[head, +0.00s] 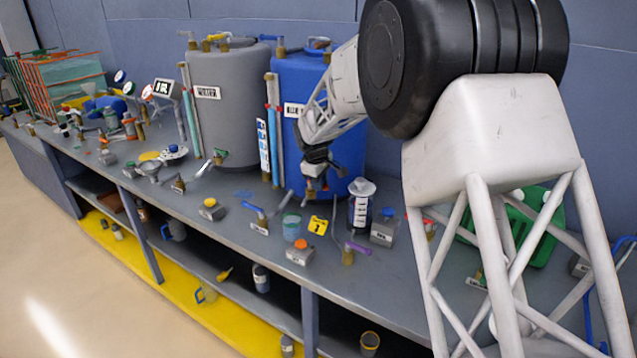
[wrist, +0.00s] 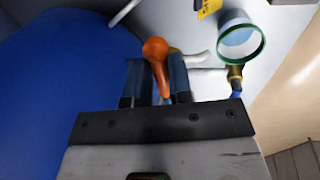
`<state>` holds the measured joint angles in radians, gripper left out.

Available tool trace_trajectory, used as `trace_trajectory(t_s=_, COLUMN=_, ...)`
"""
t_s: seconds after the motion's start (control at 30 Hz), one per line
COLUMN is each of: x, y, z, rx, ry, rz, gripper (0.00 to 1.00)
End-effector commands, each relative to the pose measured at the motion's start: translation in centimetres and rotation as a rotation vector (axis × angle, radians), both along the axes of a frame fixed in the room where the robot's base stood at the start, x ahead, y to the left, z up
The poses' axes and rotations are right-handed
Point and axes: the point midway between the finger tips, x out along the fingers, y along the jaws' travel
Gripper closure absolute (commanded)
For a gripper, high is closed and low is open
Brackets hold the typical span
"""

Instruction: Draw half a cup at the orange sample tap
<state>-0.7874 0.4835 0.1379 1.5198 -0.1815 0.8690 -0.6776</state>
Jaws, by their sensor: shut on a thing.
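My gripper (head: 316,192) is low in front of the blue tank (head: 318,90). In the wrist view my gripper (wrist: 158,78) is shut on the orange tap handle (wrist: 156,52), which stands between the two fingers. A clear cup (head: 292,227) stands on the bench below and left of the gripper. The cup (wrist: 240,42) also shows in the wrist view, with a green rim, right of the fingers. A pale curved spout (wrist: 197,58) lies between handle and cup. I cannot tell the cup's fill level.
A yellow marker (head: 318,226) stands beside the cup. A box with an orange button (head: 300,252) is in front.

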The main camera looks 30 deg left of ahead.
Motion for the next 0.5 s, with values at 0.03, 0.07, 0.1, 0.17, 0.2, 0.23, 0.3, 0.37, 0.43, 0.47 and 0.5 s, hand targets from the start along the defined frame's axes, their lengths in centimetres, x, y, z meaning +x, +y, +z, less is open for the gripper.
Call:
trace_trajectory(t_s=0.03, x=0.05, y=-0.01, z=0.03, rx=0.001, ry=0.0, rz=0.007, gripper=1.0)
trace_trajectory(t_s=0.07, x=0.06, y=-0.01, z=0.03, rx=0.001, ry=0.0, rz=0.011, gripper=1.0)
trace_trajectory(t_s=0.1, x=0.07, y=0.0, z=0.02, rx=0.0, ry=0.0, rz=0.013, gripper=1.0)
trace_trajectory(t_s=0.17, x=0.07, y=0.0, z=0.02, rx=0.0, ry=0.0, rz=0.014, gripper=1.0)
trace_trajectory(t_s=0.2, x=0.07, y=0.0, z=0.02, rx=0.0, ry=-0.001, rz=0.014, gripper=1.0)
trace_trajectory(t_s=0.23, x=0.07, y=0.0, z=0.02, rx=0.0, ry=-0.001, rz=0.014, gripper=1.0)
trace_trajectory(t_s=0.3, x=0.08, y=0.0, z=0.03, rx=0.0, ry=-0.001, rz=0.013, gripper=1.0)
trace_trajectory(t_s=0.37, x=0.07, y=0.01, z=0.04, rx=0.0, ry=-0.001, rz=0.013, gripper=0.75)
trace_trajectory(t_s=0.43, x=0.07, y=0.0, z=0.04, rx=0.0, ry=-0.001, rz=0.013, gripper=0.64)
trace_trajectory(t_s=0.47, x=0.08, y=0.0, z=0.03, rx=0.0, ry=-0.001, rz=0.013, gripper=0.6)
trace_trajectory(t_s=0.5, x=0.07, y=0.0, z=0.02, rx=0.0, ry=-0.001, rz=0.013, gripper=0.55)
